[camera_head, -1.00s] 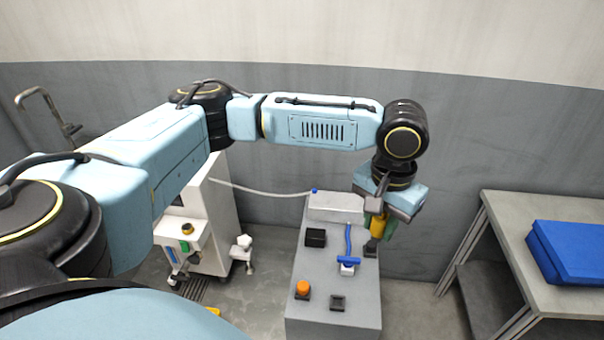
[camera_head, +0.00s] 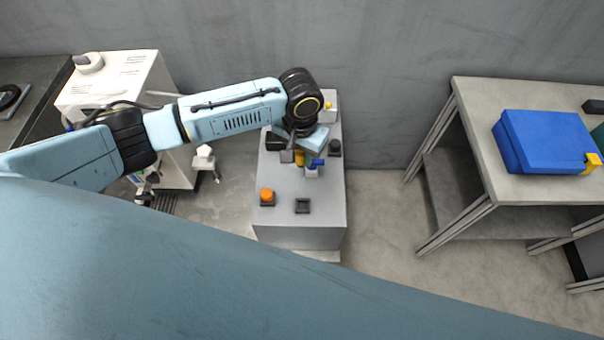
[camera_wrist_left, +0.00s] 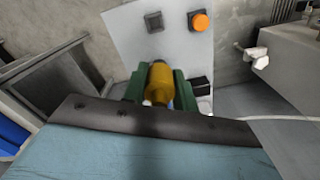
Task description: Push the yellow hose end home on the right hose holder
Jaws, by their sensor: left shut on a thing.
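My left gripper (camera_head: 299,160) is shut on the yellow hose end (camera_head: 299,157) above the grey pedestal. The left wrist view shows the yellow hose end (camera_wrist_left: 160,80) between the gripper's green fingers (camera_wrist_left: 158,92). A black square holder (camera_head: 302,206) stands bare near the pedestal's front; it also shows in the left wrist view (camera_wrist_left: 155,22). A dark round-topped fitting (camera_head: 334,147) stands to the right of the gripper. I cannot tell which of these is the right hose holder. The hose end's lower tip is hidden, so contact cannot be told. My right gripper is out of view.
On the pedestal (camera_head: 283,238), an orange knob (camera_head: 267,195), a black box (camera_head: 275,143) and a blue handle (camera_head: 316,164) surround the gripper. A white cabinet (camera_head: 118,85) stands left. A table (camera_head: 470,120) with a blue case (camera_head: 550,142) stands right.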

